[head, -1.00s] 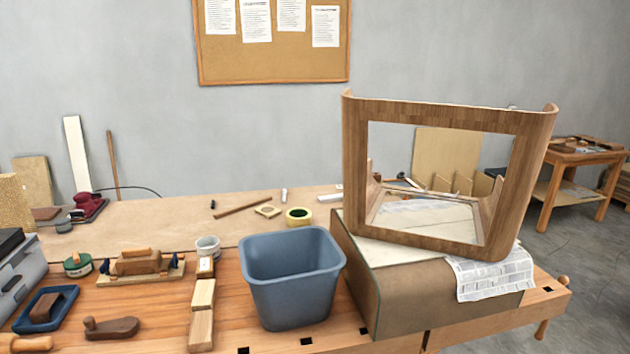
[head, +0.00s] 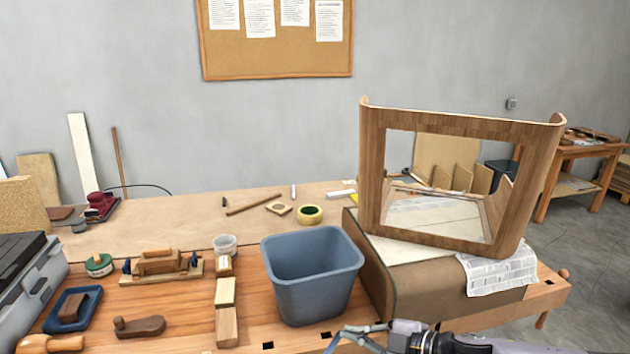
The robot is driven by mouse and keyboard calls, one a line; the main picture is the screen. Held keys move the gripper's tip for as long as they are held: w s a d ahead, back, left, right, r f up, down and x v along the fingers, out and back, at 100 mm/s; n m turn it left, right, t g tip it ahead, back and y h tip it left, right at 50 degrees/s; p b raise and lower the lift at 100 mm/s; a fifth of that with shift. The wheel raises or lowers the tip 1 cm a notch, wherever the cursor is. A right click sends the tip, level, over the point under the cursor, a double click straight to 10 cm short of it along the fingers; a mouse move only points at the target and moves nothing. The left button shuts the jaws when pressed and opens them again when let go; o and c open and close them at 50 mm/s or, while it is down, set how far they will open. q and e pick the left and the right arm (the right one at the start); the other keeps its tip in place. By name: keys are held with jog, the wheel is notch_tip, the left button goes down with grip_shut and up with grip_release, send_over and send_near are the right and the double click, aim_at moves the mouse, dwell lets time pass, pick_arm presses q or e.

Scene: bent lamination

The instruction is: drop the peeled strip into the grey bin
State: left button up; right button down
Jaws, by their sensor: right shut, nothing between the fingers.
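The grey-blue bin (head: 312,290) stands upright on the workbench, left of the form block. What I can see of its inside looks empty, but its floor is partly hidden by the front wall. No peeled strip can be made out. The bent wood lamination (head: 372,180), a frame with an open middle, stands on the block. My right gripper (head: 345,338) is at the bottom edge, in front of the bin and below its rim. It is shut and empty. My left gripper is not in view.
The block (head: 425,285) closely flanks the bin's right side, with newspaper (head: 497,270) over its edge. Wood blocks (head: 226,327) and a small pot (head: 225,245) are on the left. A tape roll (head: 310,215) is behind the bin.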

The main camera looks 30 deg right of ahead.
jog(key=w+d+r+n+p, duration=0.1)
jog(key=w+d+r+n, duration=0.1)
jog(key=w+d+r, duration=0.2)
notch_tip(320, 180, up, 3)
jog(key=shift+w+d+f+n+h, duration=0.15)
jog(key=shift+w+d+n+h, duration=0.15)
jog(key=shift+w+h, duration=0.15)
jog(key=shift+w+d+r, duration=0.1)
jog(key=shift+w+r, duration=0.05)
jog(key=shift+r, duration=0.05)
